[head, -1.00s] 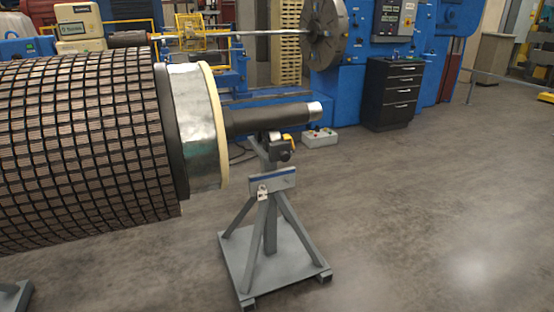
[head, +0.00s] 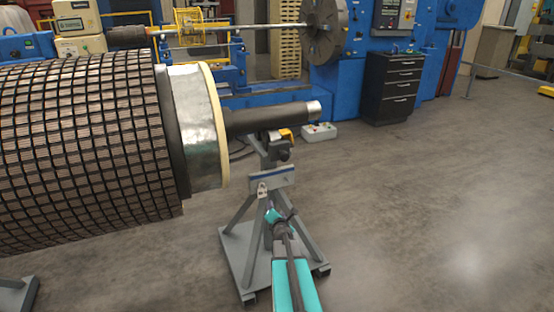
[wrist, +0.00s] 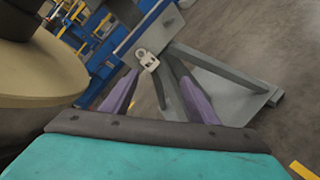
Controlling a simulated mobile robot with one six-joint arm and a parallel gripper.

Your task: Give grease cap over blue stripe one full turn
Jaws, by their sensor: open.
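The rotor stand (head: 270,240) is a grey splayed-leg stand under the dark shaft. A blue stripe (head: 270,180) runs along its small cross plate, and it also shows in the wrist view (wrist: 136,33). Just above the plate is a dark rounded knob (head: 283,155), which may be the grease cap; I cannot tell for sure. A pale tag or lock hangs at the plate's left end (head: 262,190). My gripper (wrist: 156,78), with purple fingers apart and nothing between them, points at the stand from the near side, below the stripe in the head view.
The large rotor (head: 85,150) with its pale end ring fills the left, and its shaft (head: 270,119) juts over the stand. A grey control box (head: 319,132) lies on the floor behind. A black drawer cabinet (head: 391,90) stands farther back. The floor at right is clear.

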